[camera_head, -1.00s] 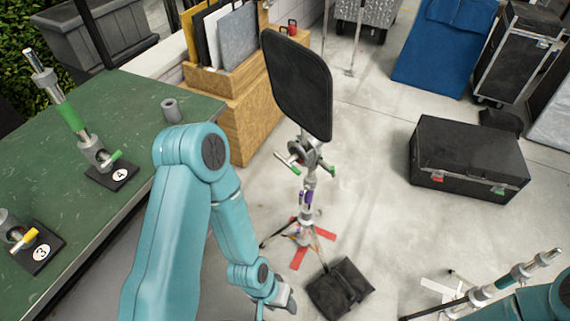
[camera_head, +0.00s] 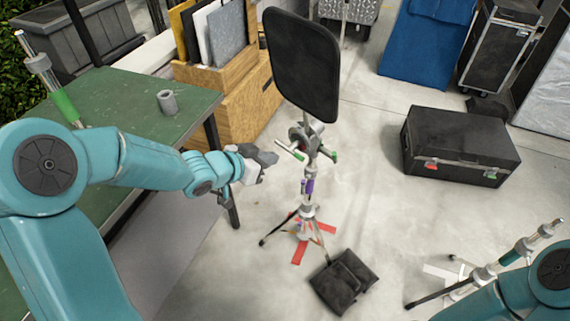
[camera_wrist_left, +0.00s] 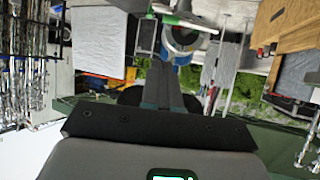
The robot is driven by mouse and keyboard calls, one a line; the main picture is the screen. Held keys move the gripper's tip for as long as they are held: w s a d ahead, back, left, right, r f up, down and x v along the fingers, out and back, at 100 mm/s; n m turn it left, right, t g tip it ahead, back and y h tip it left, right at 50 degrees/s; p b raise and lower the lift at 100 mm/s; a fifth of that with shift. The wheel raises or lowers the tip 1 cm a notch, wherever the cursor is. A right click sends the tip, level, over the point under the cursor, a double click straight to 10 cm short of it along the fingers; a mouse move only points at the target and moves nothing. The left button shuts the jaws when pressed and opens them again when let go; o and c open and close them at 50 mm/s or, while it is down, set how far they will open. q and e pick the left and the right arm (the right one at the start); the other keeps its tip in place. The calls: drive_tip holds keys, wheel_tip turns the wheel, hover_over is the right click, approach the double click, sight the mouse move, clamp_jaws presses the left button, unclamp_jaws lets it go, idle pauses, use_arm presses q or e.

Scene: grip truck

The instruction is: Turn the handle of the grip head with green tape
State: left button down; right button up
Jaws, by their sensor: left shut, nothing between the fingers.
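The grip head (camera_head: 302,137) is on the upright stand, just below a black flag panel (camera_head: 301,66). A pale handle with a green end (camera_head: 297,152) points left from it, and another green end (camera_head: 333,157) shows at right. My left gripper (camera_head: 268,161) is shut and empty, a little left of the grip head and apart from it. In the left wrist view, the gripper's fingers (camera_wrist_left: 173,82) are together, with a pale handle with green (camera_wrist_left: 178,18) beyond their tips. My right gripper is out of view; only part of its arm shows at bottom right.
The green table (camera_head: 120,115) at left carries a post with a green band (camera_head: 64,101) and a grey cylinder (camera_head: 167,102). A black sandbag (camera_head: 343,281) lies by the stand's feet. A black case (camera_head: 460,145) and another stand (camera_head: 510,258) are at right.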

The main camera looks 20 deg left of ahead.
use_arm(q)
drive_tip(key=b, duration=0.1)
hover_over(293, 154)
drive_tip(key=s+d, duration=0.1)
drive_tip(key=s, duration=0.3)
wheel_tip(293, 154, down, 4)
drive_tip(key=shift+w+f+b, duration=0.2)
drive_tip(key=shift+f, duration=0.45)
drive_tip(key=shift+w+f+b, duration=0.2)
drive_tip(key=shift+f, duration=0.4)
drive_tip(key=shift+w+d+f, duration=0.1)
drive_tip(key=shift+w+f, duration=0.05)
drive_tip(key=shift+f, duration=0.4)
